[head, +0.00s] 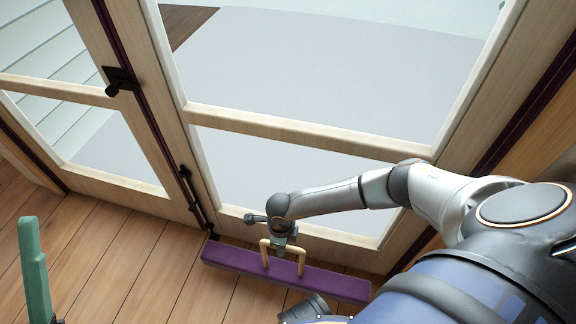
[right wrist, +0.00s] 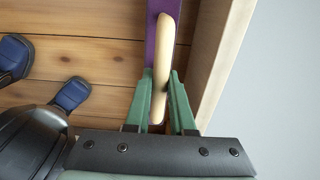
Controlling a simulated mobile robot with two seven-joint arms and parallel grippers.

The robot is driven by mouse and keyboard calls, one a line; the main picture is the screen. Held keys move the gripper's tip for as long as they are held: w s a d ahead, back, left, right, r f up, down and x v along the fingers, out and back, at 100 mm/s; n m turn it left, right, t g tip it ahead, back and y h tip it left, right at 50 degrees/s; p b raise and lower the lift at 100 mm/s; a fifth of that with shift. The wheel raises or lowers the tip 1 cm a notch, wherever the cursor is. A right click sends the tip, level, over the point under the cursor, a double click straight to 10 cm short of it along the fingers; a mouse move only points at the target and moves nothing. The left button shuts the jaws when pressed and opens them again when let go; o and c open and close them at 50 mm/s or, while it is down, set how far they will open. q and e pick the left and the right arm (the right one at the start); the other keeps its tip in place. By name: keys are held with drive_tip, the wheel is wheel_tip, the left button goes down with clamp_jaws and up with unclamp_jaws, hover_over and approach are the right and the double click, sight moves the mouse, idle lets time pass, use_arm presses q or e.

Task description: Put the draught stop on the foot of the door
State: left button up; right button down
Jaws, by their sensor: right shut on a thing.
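The draught stop (head: 225,258) is a long purple bar with a pale wooden loop handle (head: 302,262). It lies along the foot of the right glazed door leaf (head: 300,132), at or just above the floor; I cannot tell if it touches the door. My right gripper (head: 279,243) is shut on the handle from above. In the right wrist view, the green fingers of my right gripper (right wrist: 161,85) flank the handle (right wrist: 162,60), with the purple bar (right wrist: 152,22) beyond, beside the pale door frame. One green finger of my left gripper (head: 35,265) shows at the lower left, away from the door.
The left door leaf (head: 115,190) has a dark latch (head: 118,82) at mid height. A dark bolt (head: 190,195) runs down near the meeting edge, close to the bar's left end. The plank floor (head: 120,260) is clear at the left.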

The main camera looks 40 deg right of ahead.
drive_tip(key=shift+d+f, duration=0.15)
drive_tip(key=shift+f, duration=0.05)
use_arm(q)
drive_tip(key=f+b, duration=0.3)
drive_tip(key=shift+d+f, duration=0.25)
use_arm(e)
drive_tip(key=f, duration=0.2)
drive_tip(key=d+f, duration=0.1)
drive_tip(key=f, duration=0.1)
drive_tip(key=shift+s+d+f, duration=0.1)
drive_tip(key=shift+d+f, duration=0.05)
drive_tip(key=shift+f, duration=0.1)
drive_tip(key=shift+f+b, duration=0.2)
drive_tip(key=shift+b, duration=0.1)
use_arm(q)
drive_tip(key=shift+f, duration=0.15)
use_arm(e)
drive_tip(key=c, duration=0.8)
unclamp_jaws()
drive_tip(key=shift+s, duration=0.1)
drive_tip(key=shift+o, duration=0.2)
use_arm(q)
wheel_tip(320, 180, up, 7)
drive_tip(key=p, duration=0.6)
drive_tip(key=shift+a+p, duration=0.4)
drive_tip(key=shift+a, duration=0.05)
use_arm(e)
wheel_tip(320, 180, up, 12)
drive_tip(key=shift+r, duration=0.2)
